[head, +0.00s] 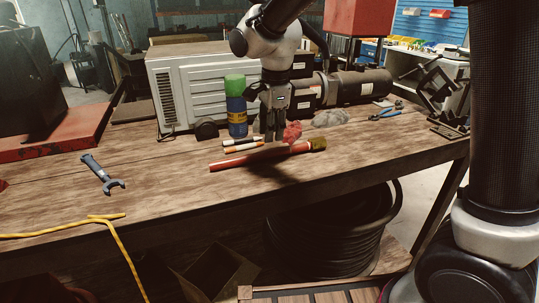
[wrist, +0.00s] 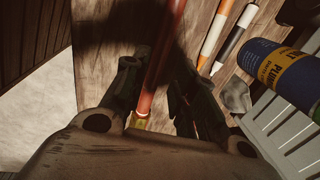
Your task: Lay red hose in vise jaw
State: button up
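The red hose (head: 245,159) lies on the wooden workbench near its front edge, slanting up to the right to a brass-coloured end (head: 318,144). My gripper (head: 270,138) points down just above and behind the hose's middle. In the wrist view the red hose (wrist: 161,62) runs between the two spread fingers of my gripper (wrist: 154,98), with a gap beside it, and its brass-coloured end shows near the palm. The gripper looks open and empty. A dark metal device (head: 437,87) at the bench's right end may be the vise; its jaw is not clear.
A red crumpled cloth (head: 292,132) lies beside the gripper. A wrench (head: 102,174) and yellow cord (head: 60,232) lie left. The bench right of the hose is mostly clear.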

aim_at(269, 151)
jog(key=f, duration=0.5)
jog(key=w+f, duration=0.1)
jog(key=f, duration=0.1)
jog(key=shift+a+f, duration=0.25)
jog(key=shift+a, duration=0.1)
grip_shut()
